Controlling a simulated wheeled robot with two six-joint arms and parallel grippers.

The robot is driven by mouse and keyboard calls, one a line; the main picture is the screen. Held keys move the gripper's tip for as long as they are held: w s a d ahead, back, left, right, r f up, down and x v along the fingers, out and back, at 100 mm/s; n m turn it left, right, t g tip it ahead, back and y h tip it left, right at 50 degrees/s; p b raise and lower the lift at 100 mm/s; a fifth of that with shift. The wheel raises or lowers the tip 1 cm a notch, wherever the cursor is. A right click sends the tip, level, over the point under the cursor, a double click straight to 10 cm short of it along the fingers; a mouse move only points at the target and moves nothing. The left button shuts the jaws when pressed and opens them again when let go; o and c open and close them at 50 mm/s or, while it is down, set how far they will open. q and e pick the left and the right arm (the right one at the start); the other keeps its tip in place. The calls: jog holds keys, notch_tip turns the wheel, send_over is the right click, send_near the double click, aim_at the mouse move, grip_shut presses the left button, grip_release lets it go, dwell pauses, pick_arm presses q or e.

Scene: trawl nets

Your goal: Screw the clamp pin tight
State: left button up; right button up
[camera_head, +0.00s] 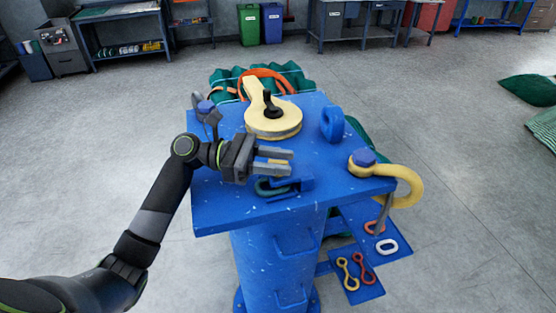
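My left gripper (292,162) reaches in from the left over the front part of the blue stand top (220,213). Its two fingers point right with a narrow gap between them. A small yellowish bit shows at the gap; I cannot tell whether it is the clamp pin or whether the fingers touch it. Just below the fingers is a blue clamp (304,184) at the front of the top, with a dark green link (265,188) at its left. The gripper partly covers this area. My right gripper is out of view.
A yellow block with a black knob (270,122) lies behind the gripper. A blue ring (332,124) stands right of it. A yellow shackle (408,187) hangs at the right edge. Small links (386,246) lie on a lower shelf. Green netting (300,77) is behind.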

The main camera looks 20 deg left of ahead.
pick_arm(q)
jog(key=shift+a, duration=0.1)
jog(key=shift+a+f, duration=0.1)
jog(key=shift+a, duration=0.15)
jog(key=a+b, duration=0.2)
jog(key=a, duration=0.3)
jog(key=s+a+b, duration=0.1)
jog(key=a+b, duration=0.1)
jog(key=a, duration=0.3)
jog(key=s+a+b, duration=0.1)
jog(key=a+b, duration=0.1)
jog(key=a, duration=0.3)
jog(key=shift+s+f+b, duration=0.1)
jog(key=shift+s+b, duration=0.05)
jog(key=shift+b, duration=0.15)
jog(key=shift+s+a+r, duration=0.15)
jog(key=shift+a+r, duration=0.05)
jog(key=shift+a, duration=0.6)
